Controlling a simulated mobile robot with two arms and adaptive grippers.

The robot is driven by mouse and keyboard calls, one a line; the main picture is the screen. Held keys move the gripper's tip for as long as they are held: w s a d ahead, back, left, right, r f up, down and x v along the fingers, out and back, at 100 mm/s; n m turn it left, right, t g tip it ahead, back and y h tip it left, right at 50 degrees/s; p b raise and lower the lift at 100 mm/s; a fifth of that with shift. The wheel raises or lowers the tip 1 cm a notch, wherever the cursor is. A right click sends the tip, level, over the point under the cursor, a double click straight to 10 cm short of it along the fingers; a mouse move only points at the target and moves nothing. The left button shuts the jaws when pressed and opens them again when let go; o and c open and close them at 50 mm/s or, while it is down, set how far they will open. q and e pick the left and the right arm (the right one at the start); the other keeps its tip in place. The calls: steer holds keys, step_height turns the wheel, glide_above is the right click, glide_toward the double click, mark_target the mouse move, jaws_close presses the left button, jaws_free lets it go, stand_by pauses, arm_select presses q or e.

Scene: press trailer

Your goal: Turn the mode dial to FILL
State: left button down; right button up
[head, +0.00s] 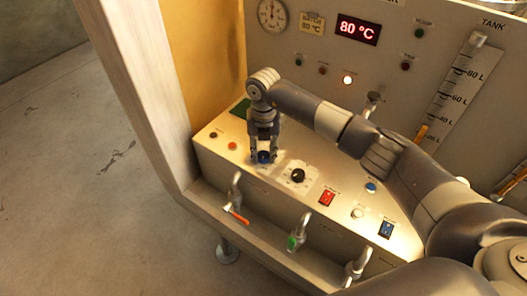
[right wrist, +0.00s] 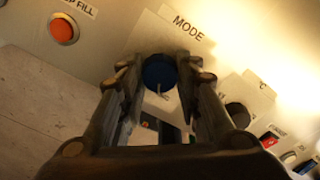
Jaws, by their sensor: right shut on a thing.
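The mode dial is a round blue knob (right wrist: 159,71) on a pale plate marked MODE (right wrist: 188,28) in the right wrist view. In the head view the blue dial (head: 264,157) shows just under my right gripper (head: 263,150). My right gripper (right wrist: 160,78) is shut on the dial, one finger on each side of it. The gripper hides most of the plate's markings, so I cannot read the dial's setting. My left gripper does not show.
A black knob (head: 298,175), a red rocker switch (head: 327,198) and a blue rocker switch (head: 386,229) sit to the right on the sloped panel. An orange button (right wrist: 63,29) lies left of the dial. Taps with red (head: 236,214) and green (head: 293,242) handles stick out below.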

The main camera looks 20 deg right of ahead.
mark_target(263, 155)
steer(key=m+b, duration=0.1)
steer(key=m, duration=1.1)
steer(key=shift+m, duration=0.3)
stand_by(0.4)
steer(key=o, duration=1.1)
steer(key=shift+r, duration=0.1)
step_height(263, 155, up, 12)
steer(key=shift+f, duration=0.1)
